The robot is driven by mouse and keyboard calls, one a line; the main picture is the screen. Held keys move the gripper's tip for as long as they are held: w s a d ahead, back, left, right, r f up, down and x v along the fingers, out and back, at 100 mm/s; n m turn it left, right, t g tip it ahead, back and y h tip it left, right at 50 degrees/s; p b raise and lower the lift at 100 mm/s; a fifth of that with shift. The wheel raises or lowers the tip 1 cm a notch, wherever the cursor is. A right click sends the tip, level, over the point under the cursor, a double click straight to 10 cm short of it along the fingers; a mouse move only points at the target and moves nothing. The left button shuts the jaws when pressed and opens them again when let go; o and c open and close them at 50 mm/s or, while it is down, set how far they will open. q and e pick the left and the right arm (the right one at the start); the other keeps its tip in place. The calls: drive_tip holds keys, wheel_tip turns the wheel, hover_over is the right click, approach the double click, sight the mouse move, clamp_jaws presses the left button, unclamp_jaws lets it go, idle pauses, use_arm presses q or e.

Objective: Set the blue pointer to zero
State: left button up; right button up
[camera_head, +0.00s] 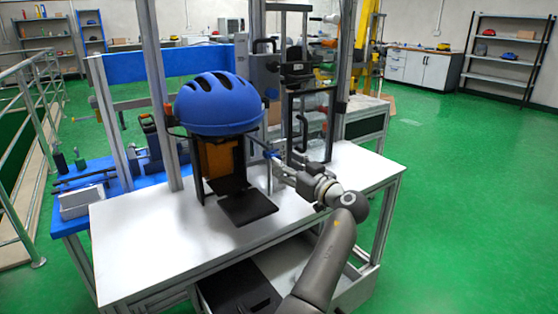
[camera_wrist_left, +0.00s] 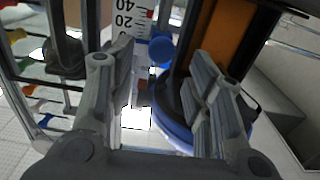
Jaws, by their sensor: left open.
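The blue pointer (camera_wrist_left: 161,49) shows in the left wrist view as a round blue knob beside a white scale (camera_wrist_left: 131,18) with black marks and the numbers 20 and 40. My left gripper (camera_wrist_left: 162,62) is open, with one finger on each side of the knob in the picture; I cannot tell whether they touch it. In the head view my left gripper (camera_head: 272,158) reaches toward the tower just right of the helmet, and a small blue part shows at its fingertips. The zero mark cannot be made out. My right gripper is not in view.
A blue helmet (camera_head: 219,104) sits on an orange and black holder (camera_head: 217,160), close to my left gripper. A black plate (camera_head: 248,207) lies on the white table (camera_head: 150,240). Metal uprights (camera_head: 340,85) stand close behind. The table's front left is clear.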

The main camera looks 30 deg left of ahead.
use_arm(q)
drive_tip(key=v, duration=0.6)
drive_tip(key=shift+d, duration=0.15)
